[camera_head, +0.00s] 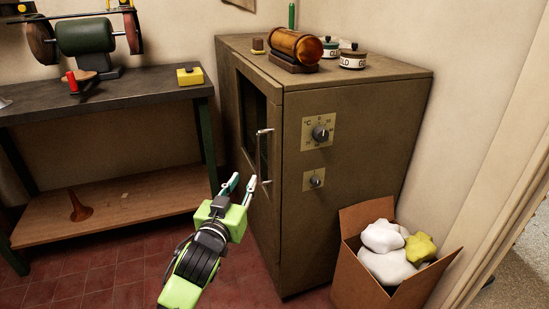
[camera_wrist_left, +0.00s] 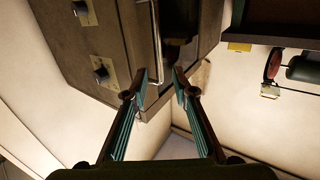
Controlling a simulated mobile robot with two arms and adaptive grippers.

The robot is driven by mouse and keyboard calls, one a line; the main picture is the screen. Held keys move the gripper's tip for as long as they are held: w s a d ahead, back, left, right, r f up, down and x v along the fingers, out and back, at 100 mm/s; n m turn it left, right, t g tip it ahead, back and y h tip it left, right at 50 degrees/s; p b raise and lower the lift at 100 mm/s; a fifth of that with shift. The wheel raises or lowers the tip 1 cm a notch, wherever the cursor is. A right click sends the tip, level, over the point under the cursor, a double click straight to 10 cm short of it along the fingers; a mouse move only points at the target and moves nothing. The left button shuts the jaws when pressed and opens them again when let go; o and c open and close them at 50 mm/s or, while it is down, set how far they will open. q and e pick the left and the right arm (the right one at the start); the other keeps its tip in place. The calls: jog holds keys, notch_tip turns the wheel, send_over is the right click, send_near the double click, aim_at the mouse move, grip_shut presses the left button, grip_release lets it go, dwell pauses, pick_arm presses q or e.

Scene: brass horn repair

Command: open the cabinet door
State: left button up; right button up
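The cabinet (camera_head: 352,130) is a brown-olive metal box. Its door (camera_head: 233,100), on the left-hand face, has a dark window and looks shut. A slim upright metal handle (camera_head: 258,158) stands near the door's front edge. The handle also shows in the left wrist view (camera_wrist_left: 156,35), beyond the fingertips. My left gripper (camera_head: 241,184) is open and empty, close to the handle's lower end in the head view. The wrist view shows its two fingers (camera_wrist_left: 162,75) spread apart. I cannot tell whether a finger touches the handle. My right gripper is not in view.
A cardboard box (camera_head: 361,270) with white and yellow cloths stands at the cabinet's right front. A workbench (camera_head: 150,88) with a grinder (camera_head: 88,36) stands at left. An amber cylinder (camera_head: 298,46) and jars (camera_head: 352,60) sit on the cabinet. Red floor (camera_head: 110,280) is clear before the bench.

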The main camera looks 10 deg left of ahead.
aim_at(257, 154)
pick_arm(q)
jog(key=w, duration=0.4)
jog(key=w+b, duration=0.1)
jog(key=w, duration=0.3)
jog(key=w+r, duration=0.1)
jog(key=w, duration=0.3)
jog(key=shift+d+b, duration=0.1)
jog(key=shift+b, duration=0.25)
jog(key=shift+w+r, duration=0.1)
jog(key=shift+w, duration=0.75)
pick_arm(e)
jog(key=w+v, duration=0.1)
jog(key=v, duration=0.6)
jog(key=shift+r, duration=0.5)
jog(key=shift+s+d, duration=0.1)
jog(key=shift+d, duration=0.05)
pick_arm(q)
grip_shut()
